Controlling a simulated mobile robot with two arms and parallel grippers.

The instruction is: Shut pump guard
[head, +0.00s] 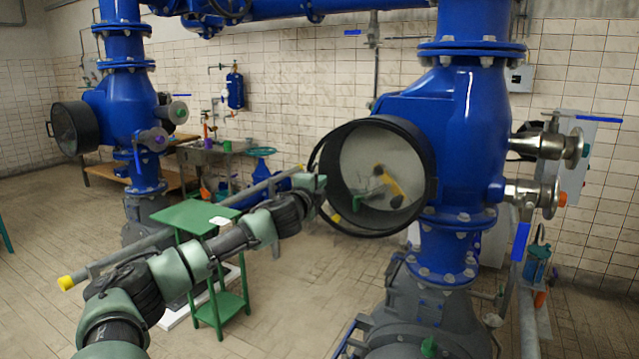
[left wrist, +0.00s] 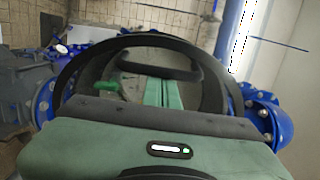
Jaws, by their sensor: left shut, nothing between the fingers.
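The pump guard (head: 320,152) shows in the head view as a thin dark curved rim at the left of a round black housing (head: 428,165) on the large blue pump. A narrow gap shows between them; how far the guard stands open is hard to tell. In the left wrist view the dark ring (left wrist: 70,72) arches across the picture, with a black handle bar (left wrist: 160,66) in its upper part. My left gripper (left wrist: 163,92) is shut and empty, its green fingers close below the bar. Contact is unclear. In the head view its wrist reaches the guard's left side. My right gripper is out of view.
A green stand (head: 200,216) is behind my left arm. Another blue pump (head: 125,108) with a round guard is at the far left. Valves with blue levers (head: 521,243) stick out at the right. Tiled floor (head: 300,285) in front is clear.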

